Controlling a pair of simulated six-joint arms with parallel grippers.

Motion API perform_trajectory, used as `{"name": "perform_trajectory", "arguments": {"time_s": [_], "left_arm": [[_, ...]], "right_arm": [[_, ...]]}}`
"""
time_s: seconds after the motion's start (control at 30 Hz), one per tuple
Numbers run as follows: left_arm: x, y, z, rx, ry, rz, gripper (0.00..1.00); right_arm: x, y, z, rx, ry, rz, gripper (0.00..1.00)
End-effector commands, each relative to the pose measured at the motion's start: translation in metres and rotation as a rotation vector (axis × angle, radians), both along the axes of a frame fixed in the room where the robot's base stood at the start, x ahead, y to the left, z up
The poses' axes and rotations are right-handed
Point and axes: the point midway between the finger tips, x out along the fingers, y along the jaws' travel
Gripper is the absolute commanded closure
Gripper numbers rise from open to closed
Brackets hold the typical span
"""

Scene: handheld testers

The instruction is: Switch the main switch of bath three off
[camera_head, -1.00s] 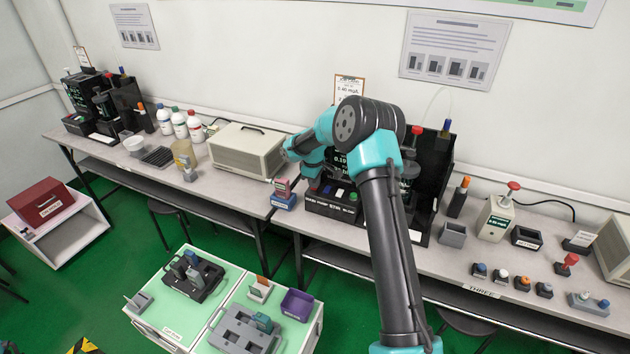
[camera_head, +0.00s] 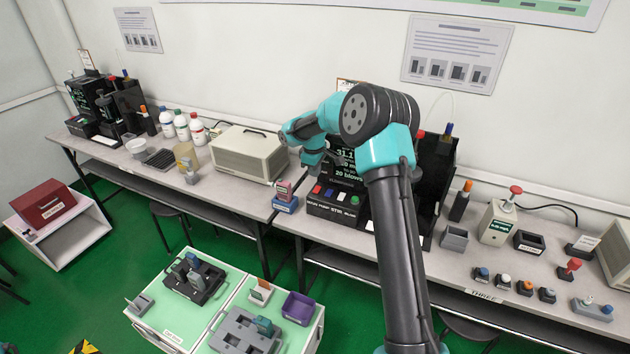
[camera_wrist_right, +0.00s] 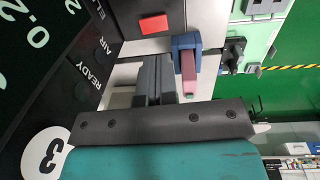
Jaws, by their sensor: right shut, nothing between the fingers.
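Bath three is the black unit with a lit display (camera_head: 345,162) on the right-hand bench. Its front control box (camera_head: 333,208) carries a row of coloured switches labelled MAIN, PUMP, STIR and BLOW. The red main switch (camera_head: 317,189) is leftmost; it also shows in the right wrist view (camera_wrist_right: 153,24), beyond the fingertips. I cannot tell its position. My right gripper (camera_head: 324,170) is shut and empty, above and behind the red switch, apart from it. Its grey fingers also show in the wrist view (camera_wrist_right: 153,76). The left gripper is not in view.
A pink handheld tester in a blue stand (camera_head: 285,204) sits just left of the control box. A beige case (camera_head: 248,154) stands farther left. My right arm hides part of bath three. Grey holders and small sensors cover the bench at right.

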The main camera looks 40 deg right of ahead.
Motion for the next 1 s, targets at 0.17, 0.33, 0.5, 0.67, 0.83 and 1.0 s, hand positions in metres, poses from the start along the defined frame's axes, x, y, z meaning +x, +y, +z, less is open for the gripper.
{"name": "perform_trajectory", "arguments": {"time_s": [0.17, 0.33, 0.5, 0.67, 0.83, 1.0], "left_arm": [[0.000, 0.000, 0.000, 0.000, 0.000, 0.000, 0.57], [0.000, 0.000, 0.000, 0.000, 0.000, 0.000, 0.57], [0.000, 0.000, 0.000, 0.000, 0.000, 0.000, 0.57], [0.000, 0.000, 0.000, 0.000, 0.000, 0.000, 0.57], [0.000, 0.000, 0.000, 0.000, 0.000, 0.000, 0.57], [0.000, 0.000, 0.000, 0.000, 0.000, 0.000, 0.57]], "right_arm": [[-0.002, 0.004, 0.035, 0.000, -0.004, -0.001, 1.00], [-0.003, 0.006, 0.058, 0.000, -0.002, 0.001, 1.00], [-0.004, 0.007, 0.067, 0.001, -0.001, 0.000, 1.00], [-0.004, 0.007, 0.067, 0.000, 0.000, 0.000, 1.00], [-0.003, 0.005, 0.067, -0.005, -0.003, 0.000, 1.00], [0.003, -0.005, 0.068, -0.042, -0.028, 0.000, 1.00]]}}
